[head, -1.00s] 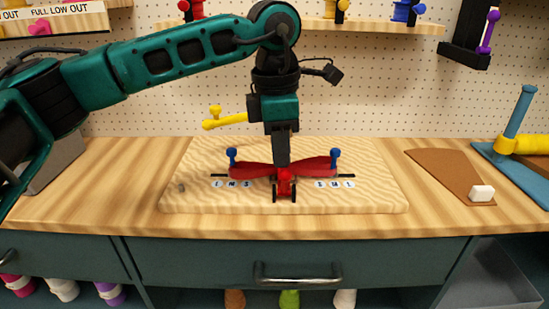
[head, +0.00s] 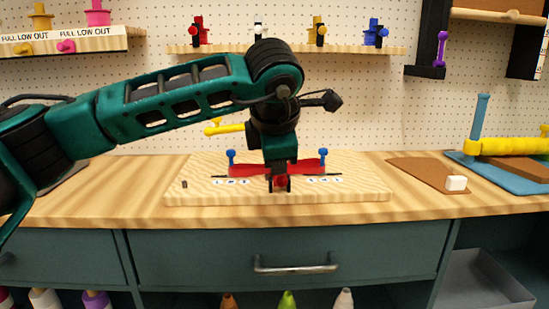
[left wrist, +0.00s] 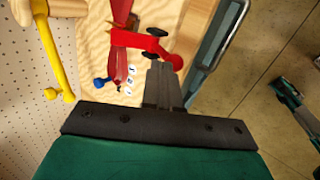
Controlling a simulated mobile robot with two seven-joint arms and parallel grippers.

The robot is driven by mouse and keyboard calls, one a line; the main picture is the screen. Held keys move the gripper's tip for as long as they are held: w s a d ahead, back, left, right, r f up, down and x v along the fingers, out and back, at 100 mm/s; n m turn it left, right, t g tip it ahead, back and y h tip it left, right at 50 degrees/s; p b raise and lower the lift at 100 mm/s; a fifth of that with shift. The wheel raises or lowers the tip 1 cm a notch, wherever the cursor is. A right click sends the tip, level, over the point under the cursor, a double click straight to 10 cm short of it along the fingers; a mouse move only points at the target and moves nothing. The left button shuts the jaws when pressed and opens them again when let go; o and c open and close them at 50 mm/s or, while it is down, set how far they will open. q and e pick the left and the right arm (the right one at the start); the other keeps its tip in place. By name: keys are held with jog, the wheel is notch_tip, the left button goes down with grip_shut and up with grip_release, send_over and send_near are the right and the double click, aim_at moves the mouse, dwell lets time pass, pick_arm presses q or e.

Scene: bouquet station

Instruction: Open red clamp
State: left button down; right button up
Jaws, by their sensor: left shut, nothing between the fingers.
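The red clamp (head: 281,183) sits at the middle of a pale wooden board, with dark parts at its sides. It also shows in the left wrist view (left wrist: 148,42), with a red arm reaching out near my fingertips. My left gripper (head: 280,172) points down at the clamp in the head view and partly hides it. In the left wrist view its fingers (left wrist: 162,68) are together and empty, very close to the red arm; I cannot tell whether they touch. A red band (head: 246,169) spreads to both sides of the clamp. My right gripper is not in view.
Two blue knobs (head: 231,157) stand at the band's ends. A yellow bar (head: 224,129) is behind the board (head: 367,189). A brown sheet (head: 420,172) with a white block (head: 456,183) lies at right. A shelf (head: 300,49) with coloured items hangs behind.

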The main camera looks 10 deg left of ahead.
pick_arm(q)
jog(key=shift+s+d+f+b, duration=0.15)
jog(key=shift+s+f+b, duration=0.3)
jog(key=shift+f+b, duration=0.15)
jog(key=shift+s, duration=0.1)
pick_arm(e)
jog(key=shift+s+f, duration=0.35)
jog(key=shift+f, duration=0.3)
pick_arm(q)
jog(key=shift+f, duration=0.1)
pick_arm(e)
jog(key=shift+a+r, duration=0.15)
pick_arm(q)
jog(key=a+p+v, duration=0.1)
jog(key=p+v, duration=0.2)
jog(key=v, duration=0.9)
jog(key=shift+d+r, duration=0.3)
jog(key=shift+r, duration=0.15)
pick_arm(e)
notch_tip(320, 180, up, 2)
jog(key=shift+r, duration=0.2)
pick_arm(q)
jog(key=shift+s, duration=0.1)
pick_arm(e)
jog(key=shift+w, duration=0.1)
